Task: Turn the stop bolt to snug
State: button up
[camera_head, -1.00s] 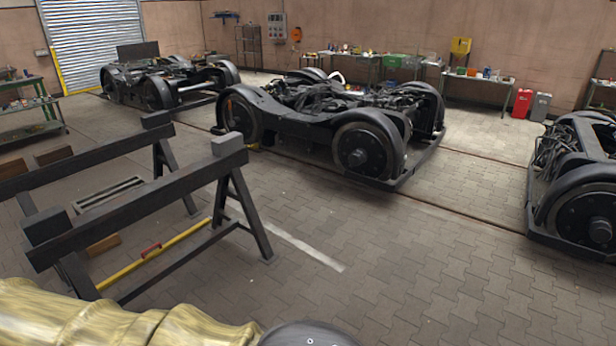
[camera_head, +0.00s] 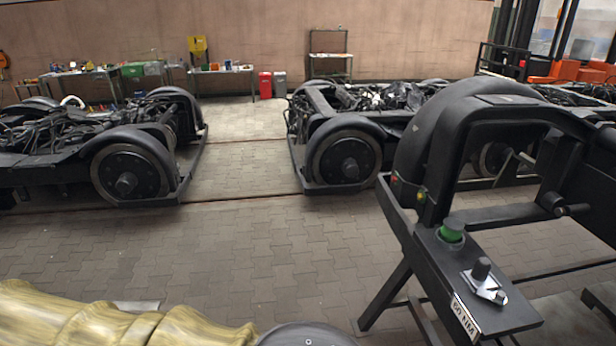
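A black bogie frame (camera_head: 430,130) with a curved top rests on a stand at the right. A small black ledge on its near side carries a green round cap (camera_head: 452,232) and a silver bracket-like tool with a black knob (camera_head: 484,284). A label reading "60 NM" (camera_head: 466,318) is on the ledge's front edge. A dark round rod end (camera_head: 572,210) juts from the frame at the right; I cannot tell whether it is the stop bolt. My gripper is not in view. Only a gold-coloured sleeve and a dark round part, likely mine, show at the bottom.
Wheeled bogies stand on the floor at the left (camera_head: 90,150) and centre (camera_head: 345,150). Stand legs (camera_head: 385,300) reach the floor below the frame. The paved floor (camera_head: 270,240) in the middle is clear. Benches and red and grey bins (camera_head: 265,85) line the back wall.

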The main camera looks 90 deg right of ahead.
aim_at(499, 298)
jog(key=z, duration=3.6)
